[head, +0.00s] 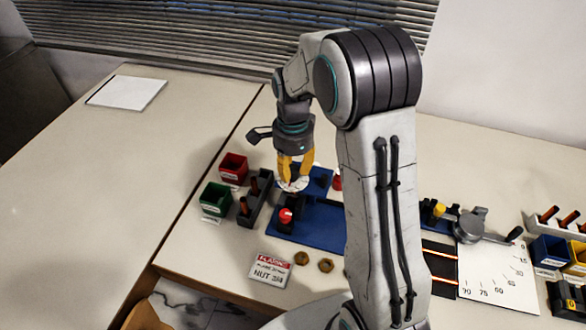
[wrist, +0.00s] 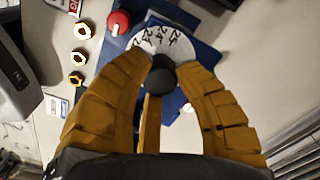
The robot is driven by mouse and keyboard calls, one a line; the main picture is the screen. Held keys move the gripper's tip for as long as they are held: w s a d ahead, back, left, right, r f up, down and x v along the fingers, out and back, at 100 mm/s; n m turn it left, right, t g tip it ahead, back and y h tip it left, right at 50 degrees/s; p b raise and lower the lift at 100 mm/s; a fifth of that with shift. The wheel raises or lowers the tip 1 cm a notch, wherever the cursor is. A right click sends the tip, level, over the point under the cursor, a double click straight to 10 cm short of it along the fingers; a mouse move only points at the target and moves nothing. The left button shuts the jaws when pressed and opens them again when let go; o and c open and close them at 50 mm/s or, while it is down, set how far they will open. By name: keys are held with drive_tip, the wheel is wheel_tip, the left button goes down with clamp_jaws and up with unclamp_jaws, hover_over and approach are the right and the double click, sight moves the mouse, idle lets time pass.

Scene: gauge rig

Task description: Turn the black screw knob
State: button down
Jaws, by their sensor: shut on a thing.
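The black screw knob (wrist: 161,80) shows in the wrist view as a dark round shape between my yellow fingers. A white numbered dial (wrist: 168,40) lies just beyond it, and part of this dial (head: 299,184) shows below my fingers in the head view. My gripper (wrist: 161,66) is shut on the knob, its fingers closing from both sides. In the head view my gripper (head: 293,178) points down over the blue rig (head: 321,221) and hides the knob.
Nuts (head: 302,258) and a label card (head: 271,270) lie in front. Red (head: 233,167) and green (head: 215,198) bins stand left. The left table is mostly clear.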

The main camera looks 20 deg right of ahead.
sight(293, 168)
drive_tip(key=m, duration=0.6)
drive_tip(key=shift+f+m+b, duration=0.1)
drive_tip(key=shift+m+b, duration=0.2)
drive_tip(key=shift+b, duration=0.05)
drive_tip(key=m, duration=0.5)
drive_tip(key=shift+s, duration=0.1)
drive_tip(key=shift+m, duration=0.3)
drive_tip(key=c, duration=0.9)
unclamp_jaws()
wheel_tip(293, 168, up, 12)
drive_tip(key=shift+r, duration=0.1)
idle(0.4)
